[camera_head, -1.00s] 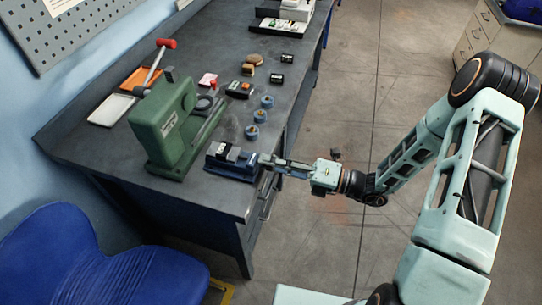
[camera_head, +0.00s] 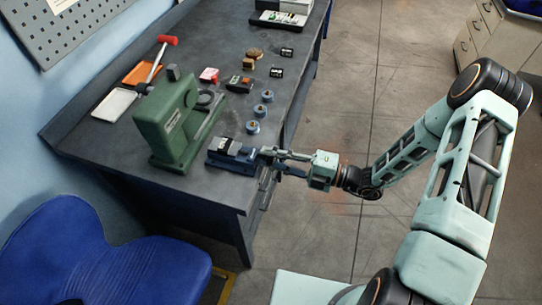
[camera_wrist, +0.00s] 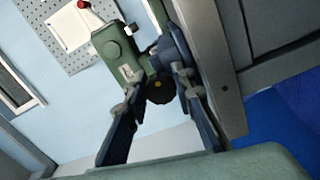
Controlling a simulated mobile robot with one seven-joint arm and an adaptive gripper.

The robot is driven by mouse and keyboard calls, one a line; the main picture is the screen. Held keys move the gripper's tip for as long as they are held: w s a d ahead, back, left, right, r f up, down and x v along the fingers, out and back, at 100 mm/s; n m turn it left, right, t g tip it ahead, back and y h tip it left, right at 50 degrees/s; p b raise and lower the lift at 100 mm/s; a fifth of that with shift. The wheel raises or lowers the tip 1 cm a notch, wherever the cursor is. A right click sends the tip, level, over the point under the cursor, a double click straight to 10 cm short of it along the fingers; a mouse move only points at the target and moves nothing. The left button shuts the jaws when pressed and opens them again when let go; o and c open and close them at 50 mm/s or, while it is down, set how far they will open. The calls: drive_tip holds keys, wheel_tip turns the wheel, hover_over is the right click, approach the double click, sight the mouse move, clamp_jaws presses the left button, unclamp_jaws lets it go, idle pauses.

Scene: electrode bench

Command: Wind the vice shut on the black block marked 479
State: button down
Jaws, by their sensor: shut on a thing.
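The blue vice (camera_head: 232,160) stands at the near edge of the bench, in front of the green press. A black block (camera_head: 222,143) with a pale face sits between its jaws; its marking is too small to read. My gripper (camera_head: 271,158) is at the screw end of the vice, level with the bench top. In the wrist view, the two fingers of my gripper (camera_wrist: 160,92) are closed around the dark round handle end (camera_wrist: 159,92) of the vice. The vice body (camera_wrist: 174,44) shows behind it. The gap between jaw and block is too small to judge.
The green press (camera_head: 168,122) with a red-tipped lever stands left of the vice. Several blue round pieces (camera_head: 252,127) lie behind the vice along the bench edge. Other small black blocks (camera_head: 276,72) lie farther back. A blue chair (camera_head: 95,262) stands in front of the bench.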

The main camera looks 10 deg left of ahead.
idle(0.3)
drive_tip(key=c, duration=1.6)
unclamp_jaws()
drive_tip(key=d, duration=0.8)
drive_tip(key=s+d, duration=0.1)
drive_tip(key=d, duration=0.3)
